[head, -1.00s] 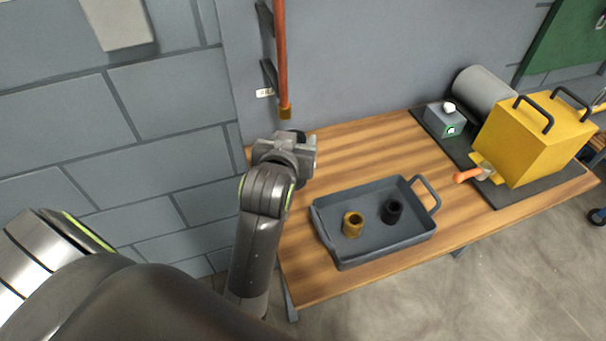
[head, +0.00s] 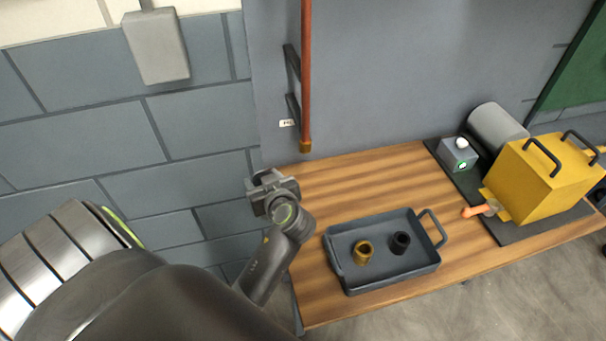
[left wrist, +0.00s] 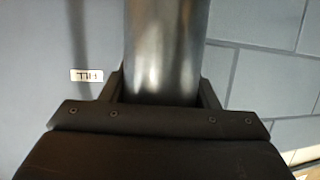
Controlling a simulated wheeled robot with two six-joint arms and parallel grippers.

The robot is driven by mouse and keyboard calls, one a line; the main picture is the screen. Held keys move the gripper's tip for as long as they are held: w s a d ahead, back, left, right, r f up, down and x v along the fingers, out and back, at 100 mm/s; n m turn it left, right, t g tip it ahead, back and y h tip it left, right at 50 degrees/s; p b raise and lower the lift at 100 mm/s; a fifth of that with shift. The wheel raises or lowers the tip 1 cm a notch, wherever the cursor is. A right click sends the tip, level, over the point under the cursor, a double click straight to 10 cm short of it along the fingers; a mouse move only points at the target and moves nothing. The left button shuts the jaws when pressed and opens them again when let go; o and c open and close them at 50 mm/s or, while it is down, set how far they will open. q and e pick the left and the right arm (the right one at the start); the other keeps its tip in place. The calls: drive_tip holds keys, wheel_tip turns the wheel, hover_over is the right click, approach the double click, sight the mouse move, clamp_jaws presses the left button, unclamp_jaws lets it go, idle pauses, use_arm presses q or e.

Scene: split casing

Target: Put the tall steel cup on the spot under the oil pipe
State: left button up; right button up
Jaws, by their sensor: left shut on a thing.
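My left gripper (head: 268,182) is shut on the tall steel cup, a shiny grey cylinder (left wrist: 165,50) standing between the fingers in the left wrist view. In the head view the cup is mostly hidden by the gripper. The orange-brown oil pipe (head: 306,70) runs down the grey wall panel to a brass end (head: 305,146). The gripper is left of and lower than that end in the picture, by the table's left edge. No marked spot can be made out on the wood under the pipe. My right gripper is not in view.
A wooden table (head: 350,180) holds a grey tray (head: 390,274) with a brass ring piece (head: 363,251) and a black one (head: 400,242). A yellow casing (head: 540,178) and small grey box (head: 459,155) stand right. A label (head: 287,123) is beside the pipe.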

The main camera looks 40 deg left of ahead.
use_arm(q)
drive_tip(key=w+d+f+p, duration=0.3)
drive_tip(key=w+d, duration=0.1)
drive_tip(key=w, duration=0.5)
drive_tip(key=shift+w+d+f, duration=0.25)
drive_tip(key=shift+d, duration=0.1)
drive_tip(key=o, duration=0.6)
drive_tip(key=shift+f, duration=0.1)
drive_tip(key=o, duration=0.5)
drive_tip(key=shift+c, duration=0.2)
drive_tip(key=shift+p, duration=0.3)
